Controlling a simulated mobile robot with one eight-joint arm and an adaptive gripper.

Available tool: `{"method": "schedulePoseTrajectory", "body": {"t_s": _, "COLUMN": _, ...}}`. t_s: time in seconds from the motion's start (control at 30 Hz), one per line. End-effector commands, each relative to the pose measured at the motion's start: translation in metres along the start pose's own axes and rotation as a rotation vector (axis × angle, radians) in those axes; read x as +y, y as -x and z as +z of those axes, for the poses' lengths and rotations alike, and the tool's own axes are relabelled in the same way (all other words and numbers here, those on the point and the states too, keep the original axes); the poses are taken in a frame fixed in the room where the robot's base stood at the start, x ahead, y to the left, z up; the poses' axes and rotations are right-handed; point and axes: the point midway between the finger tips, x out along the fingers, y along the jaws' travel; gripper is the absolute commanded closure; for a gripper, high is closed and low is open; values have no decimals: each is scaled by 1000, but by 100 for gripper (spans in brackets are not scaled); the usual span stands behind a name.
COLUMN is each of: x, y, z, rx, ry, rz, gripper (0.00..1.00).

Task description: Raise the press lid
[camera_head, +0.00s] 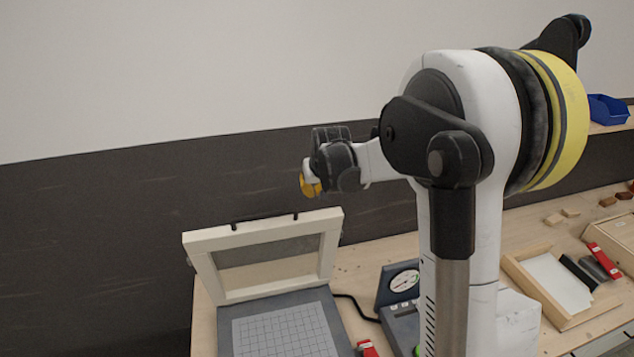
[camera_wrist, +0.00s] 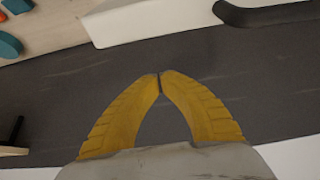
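The press lid (camera_head: 205,240) is a white frame with a clear or grey pane. In the head view it stands raised, leaning back at the rear edge of the grey press base (camera_head: 235,335), which carries a gridded plate. My gripper (camera_head: 309,186) is in the air above and behind the lid's top right corner, apart from it as far as I can see. In the wrist view my gripper's yellow fingers (camera_wrist: 160,78) meet at the tips with nothing between them. The press base's front is cut off by the picture edge.
A gauge box (camera_head: 399,282) with a dial stands right of the press, with a cable behind it. Red clamps (camera_head: 604,261) and a wooden tray (camera_head: 540,290) lie further right. My arm hides part of the bench. A blue bin (camera_head: 608,110) sits on a shelf.

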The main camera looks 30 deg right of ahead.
Motion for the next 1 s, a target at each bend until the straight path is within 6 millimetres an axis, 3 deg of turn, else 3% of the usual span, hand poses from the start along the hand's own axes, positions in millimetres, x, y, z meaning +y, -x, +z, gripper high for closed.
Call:
{"method": "schedulePoseTrajectory", "body": {"t_s": 0.3, "x": 0, "y": 10, "z": 34, "rx": 0, "ry": 0, "rz": 0, "gripper": 100}}
{"method": "schedulePoseTrajectory", "body": {"t_s": 0.77, "x": 0, "y": 11, "z": 39, "rx": 2, "ry": 0, "rz": 0, "gripper": 100}}
{"method": "schedulePoseTrajectory", "body": {"t_s": 1.0, "x": 0, "y": 19, "z": 62, "rx": 50, "ry": -1, "rz": 0, "gripper": 100}}
